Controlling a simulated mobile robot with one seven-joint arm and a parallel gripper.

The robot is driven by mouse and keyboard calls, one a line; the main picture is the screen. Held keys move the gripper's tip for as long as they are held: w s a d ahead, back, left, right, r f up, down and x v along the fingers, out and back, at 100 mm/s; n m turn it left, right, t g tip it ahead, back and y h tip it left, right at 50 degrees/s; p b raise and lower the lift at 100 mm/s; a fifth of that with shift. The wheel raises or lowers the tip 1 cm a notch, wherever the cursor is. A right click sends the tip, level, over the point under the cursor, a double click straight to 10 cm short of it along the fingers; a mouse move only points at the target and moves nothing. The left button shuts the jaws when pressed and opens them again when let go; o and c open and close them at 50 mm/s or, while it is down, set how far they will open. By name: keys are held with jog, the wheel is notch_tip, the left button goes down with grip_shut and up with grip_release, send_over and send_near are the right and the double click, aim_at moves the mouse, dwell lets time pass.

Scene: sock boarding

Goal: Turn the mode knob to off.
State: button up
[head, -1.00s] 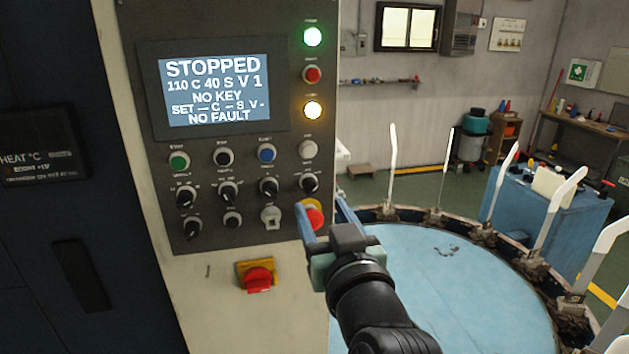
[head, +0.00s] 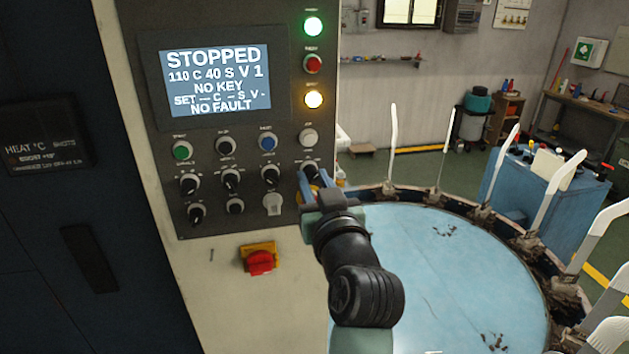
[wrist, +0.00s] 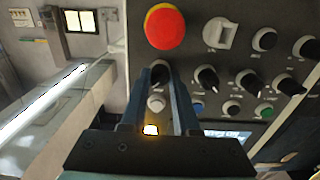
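The control panel (head: 215,215) carries rows of black knobs with white pointers. Their labels are too small to read, so I cannot tell which is the mode knob. My gripper (head: 316,178) is in front of the rightmost knob (head: 310,170) of the upper knob row. In the wrist view my gripper (wrist: 154,78) has its fingers apart, with that knob (wrist: 160,72) between the tips. A gap shows on its left side; contact on the right is unclear. The screen (head: 215,80) reads STOPPED, NO KEY, NO FAULT.
A red emergency button (wrist: 165,27) is close to the fingertips. A white key-like switch (head: 273,204) and a red-and-yellow rotary switch (head: 260,260) are lower on the machine. A round blue table (head: 450,270) with upright white boards lies at right.

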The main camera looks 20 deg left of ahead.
grip_shut()
jog(key=shift+f+n+b, duration=0.2)
jog(key=shift+n+b, duration=0.1)
jog(key=shift+b, duration=0.35)
jog(key=shift+f+n+b, duration=0.1)
jog(key=shift+n+b, duration=0.4)
jog(key=shift+b, duration=0.55)
jog(key=n+b, duration=0.4)
jog(key=b, duration=0.1)
jog(key=shift+b, duration=0.4)
jog(key=n+b, duration=0.3)
jog(key=shift+r, duration=0.25)
jog(key=o, duration=0.6)
grip_release()
